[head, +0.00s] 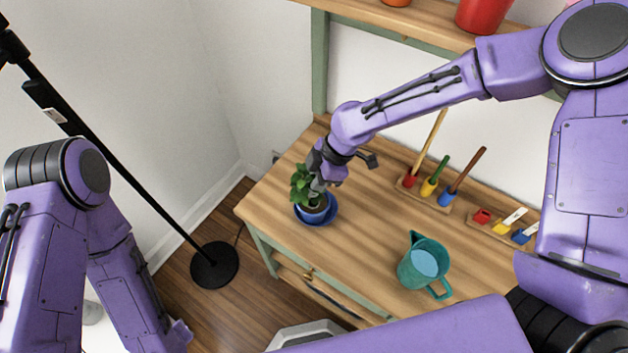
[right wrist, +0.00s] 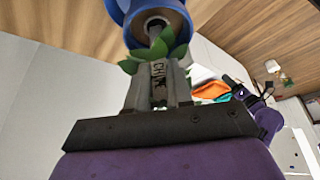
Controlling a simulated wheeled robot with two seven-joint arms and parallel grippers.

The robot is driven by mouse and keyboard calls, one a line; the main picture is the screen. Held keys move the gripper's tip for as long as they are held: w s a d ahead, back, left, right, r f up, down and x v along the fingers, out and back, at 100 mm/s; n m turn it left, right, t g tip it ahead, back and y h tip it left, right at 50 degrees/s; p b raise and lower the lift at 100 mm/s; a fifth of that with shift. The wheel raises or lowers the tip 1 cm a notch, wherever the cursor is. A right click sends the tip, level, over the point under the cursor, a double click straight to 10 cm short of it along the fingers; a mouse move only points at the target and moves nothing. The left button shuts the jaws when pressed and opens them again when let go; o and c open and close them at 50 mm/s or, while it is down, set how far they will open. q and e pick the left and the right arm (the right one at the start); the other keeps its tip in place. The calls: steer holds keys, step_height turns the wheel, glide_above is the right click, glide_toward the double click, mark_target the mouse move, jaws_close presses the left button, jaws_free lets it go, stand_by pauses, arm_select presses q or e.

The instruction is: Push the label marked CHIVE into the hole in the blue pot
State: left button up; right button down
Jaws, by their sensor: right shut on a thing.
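The blue pot (head: 317,215) holds a green leafy plant (head: 300,184) and stands on a blue saucer (head: 333,208) at the table's left end. My right gripper (head: 318,186) is down at the plant, over the pot. In the right wrist view, the fingers are shut on a pale label marked CHIVE (right wrist: 158,84). The label points at the blue pot (right wrist: 176,24), with a round grey-rimmed hole (right wrist: 156,25) just beyond its tip. Leaves surround the tip, and I cannot tell whether it is inside the hole. My left arm hangs at the left; its gripper is out of view.
A teal watering jug (head: 424,262) stands at the table's front. A black floor lamp (head: 214,264) stands left of the table (head: 375,235).

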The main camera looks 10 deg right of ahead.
steer(key=shift+f, duration=0.6)
stand_by(0.7)
steer(key=c, duration=0.9)
jaws_free()
steer(key=shift+c, duration=0.2)
steer(key=shift+r+p, duration=2.35)
steer(key=shift+r, duration=0.15)
